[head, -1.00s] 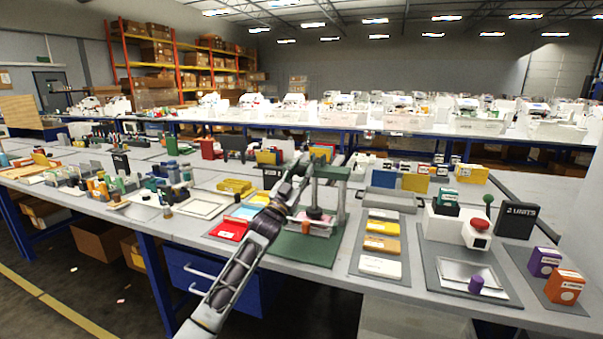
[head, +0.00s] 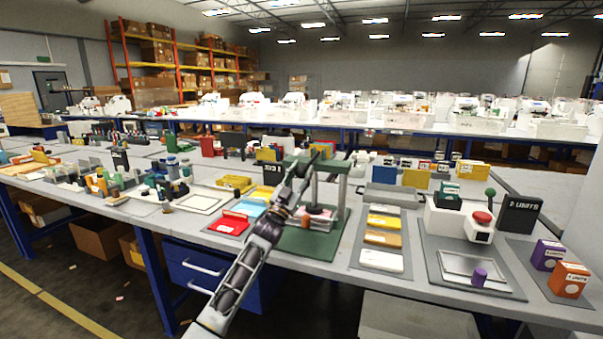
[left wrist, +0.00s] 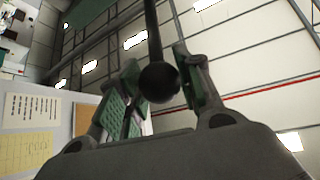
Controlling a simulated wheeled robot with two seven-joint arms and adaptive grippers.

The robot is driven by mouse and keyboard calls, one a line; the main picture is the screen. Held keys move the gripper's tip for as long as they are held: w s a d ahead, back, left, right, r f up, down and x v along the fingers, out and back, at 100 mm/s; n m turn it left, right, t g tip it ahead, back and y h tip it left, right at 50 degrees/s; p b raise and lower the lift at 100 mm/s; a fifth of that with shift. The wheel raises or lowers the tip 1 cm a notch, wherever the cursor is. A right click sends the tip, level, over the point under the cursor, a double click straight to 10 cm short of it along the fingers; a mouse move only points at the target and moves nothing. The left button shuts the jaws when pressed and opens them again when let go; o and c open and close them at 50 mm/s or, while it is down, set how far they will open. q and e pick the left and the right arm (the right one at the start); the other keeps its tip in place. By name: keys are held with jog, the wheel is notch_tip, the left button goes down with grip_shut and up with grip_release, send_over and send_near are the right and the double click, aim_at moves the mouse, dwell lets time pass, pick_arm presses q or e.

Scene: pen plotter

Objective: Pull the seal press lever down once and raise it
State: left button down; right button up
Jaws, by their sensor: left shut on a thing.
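The seal press stands on a green base (head: 309,244) with grey posts and a green top (head: 331,166). A red-brown round part and a pale sheet show low between the posts. My left gripper (head: 303,166) is at the press's upper left side and hides part of it. In the left wrist view the lever, a dark rod with a black ball knob (left wrist: 158,82), lies between the green-padded fingers of my left gripper (left wrist: 156,88), which is shut on it. The lever is hard to make out in the head view. My right gripper is not in view.
A grey tray with yellow, brown and white blocks (head: 382,237) lies right of the press. Beyond it stands a white device with a red button (head: 482,218). A red folder (head: 229,223) and a blue one lie to the left. Binders stand behind.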

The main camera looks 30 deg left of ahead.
pick_arm(q)
jog(key=shift+w+f, duration=0.1)
jog(key=shift+f, duration=0.7)
jog(key=c, duration=0.9)
grip_release()
jog(key=shift+c, duration=0.2)
jog(key=shift+r, duration=0.2)
jog(key=shift+s+f, duration=0.1)
jog(key=shift+s, duration=0.1)
jog(key=v, duration=1.1)
jog(key=shift+s+f, duration=0.2)
jog(key=shift+f, duration=0.1)
